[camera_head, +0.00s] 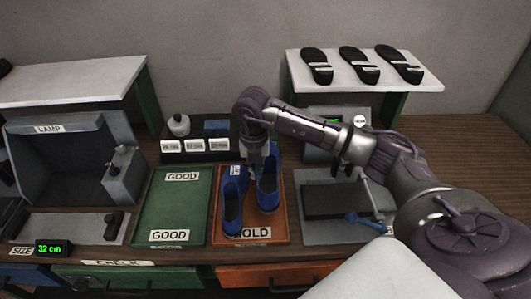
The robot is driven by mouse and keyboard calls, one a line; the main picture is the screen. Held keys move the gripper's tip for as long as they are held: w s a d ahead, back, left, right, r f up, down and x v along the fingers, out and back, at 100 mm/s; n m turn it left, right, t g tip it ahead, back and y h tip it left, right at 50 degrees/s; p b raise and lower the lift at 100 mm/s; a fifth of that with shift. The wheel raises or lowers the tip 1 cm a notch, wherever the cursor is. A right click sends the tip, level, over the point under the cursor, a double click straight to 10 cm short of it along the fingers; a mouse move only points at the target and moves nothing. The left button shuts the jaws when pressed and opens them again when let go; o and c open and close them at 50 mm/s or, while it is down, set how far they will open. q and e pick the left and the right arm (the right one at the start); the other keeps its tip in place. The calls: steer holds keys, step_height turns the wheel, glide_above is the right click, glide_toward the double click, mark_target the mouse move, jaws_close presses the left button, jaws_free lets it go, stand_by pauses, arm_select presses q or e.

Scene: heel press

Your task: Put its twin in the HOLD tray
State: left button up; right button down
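Two blue shoes are in the orange HOLD tray (282,232), side by side. The left shoe (234,190) carries a small white tag near its far end, and its near end covers the first letter of the tray's label. The right shoe (268,192) sits close beside it. My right gripper (262,158) points down at the far end of the right shoe, at or just above it. Its fingertips are small and dark, so I cannot tell whether they grip the shoe. My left gripper is not in view.
The green GOOD tray (173,213) is empty, left of the HOLD tray. A grey lamp booth (65,165) stands at left, and a size display (49,248) reads 32 cm. Several black soles (359,65) lie on the white shelf at back right. A grey press (335,201) stands right.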

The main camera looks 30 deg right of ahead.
steer(key=shift+s+f, duration=0.2)
steer(key=shift+s, duration=0.1)
steer(key=shift+f, duration=0.15)
step_height(320, 180, down, 10)
steer(key=b, duration=0.7)
steer(key=shift+w+a, duration=0.15)
steer(key=shift+f+b, duration=0.4)
steer(key=shift+f, duration=0.05)
steer(key=c, duration=1.8)
jaws_free()
steer(key=o, duration=0.6)
steer(key=shift+c, duration=0.2)
